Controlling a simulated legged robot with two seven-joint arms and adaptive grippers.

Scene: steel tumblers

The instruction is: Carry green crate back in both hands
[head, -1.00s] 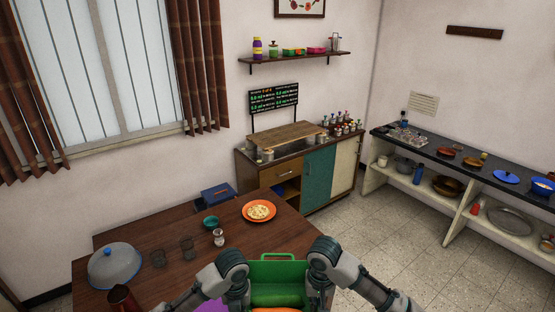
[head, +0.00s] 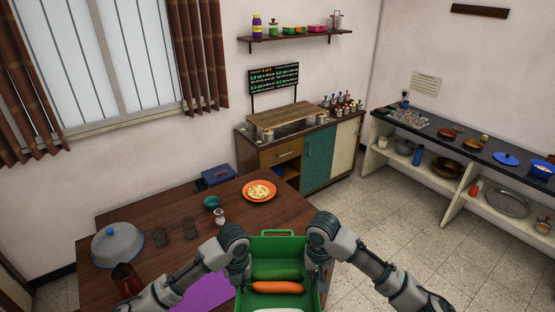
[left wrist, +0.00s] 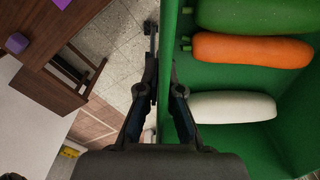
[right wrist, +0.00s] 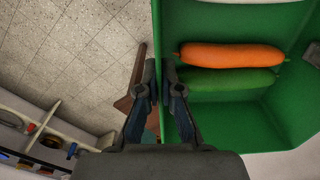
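The green crate (head: 308,248) is low in the middle of the head view, near the table's right edge. It holds a green vegetable (head: 276,274), an orange one (head: 278,287) and a white one (left wrist: 232,107). My left gripper (left wrist: 161,78) is shut on one side wall of the crate, one finger outside and one inside. My right gripper (right wrist: 160,80) is shut on the opposite wall in the same way. The wrist views show floor beyond the crate's walls, so it appears to be held up. Its underside is hidden.
The brown table (head: 160,222) carries an orange plate (head: 259,191), a teal bowl, glasses, a grey domed lid (head: 117,244), a dark red jug (head: 127,279) and a purple mat (head: 203,293). A cabinet (head: 318,160) stands behind. Open floor (head: 400,220) lies right, before a shelf counter.

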